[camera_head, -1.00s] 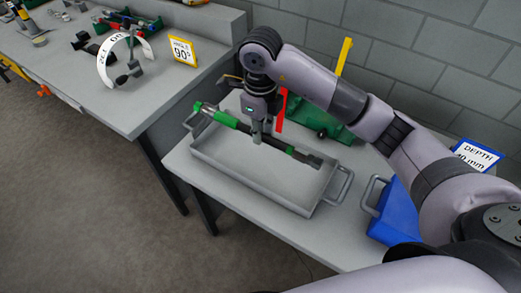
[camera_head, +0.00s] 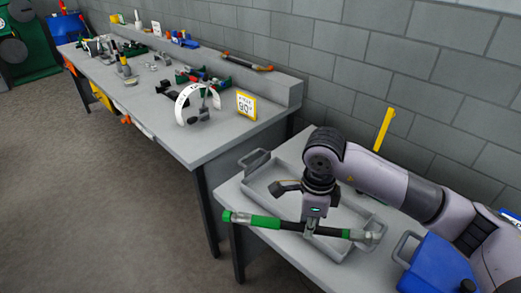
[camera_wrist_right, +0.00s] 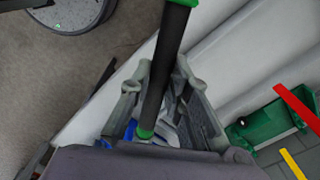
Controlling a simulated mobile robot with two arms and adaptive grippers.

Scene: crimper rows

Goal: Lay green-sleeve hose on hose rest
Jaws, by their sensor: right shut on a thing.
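The green-sleeve hose (camera_head: 265,221) is a dark rod-like piece with green sleeves and metal end fittings. My right gripper (camera_head: 310,232) is shut on its middle and holds it roughly level, across the front side of the grey tray (camera_head: 258,187) in the head view. The wrist view shows the hose's black part (camera_wrist_right: 164,75) between the fingers of the right gripper (camera_wrist_right: 160,90). I cannot tell which thing is the hose rest. My left gripper is not in view.
A long grey bench (camera_head: 160,120) carries several tools, a white arched gauge (camera_head: 184,97) and a yellow-framed 90° sign (camera_head: 246,105). A blue container (camera_head: 440,265) stands right of the tray. Open floor (camera_head: 110,220) lies at front left.

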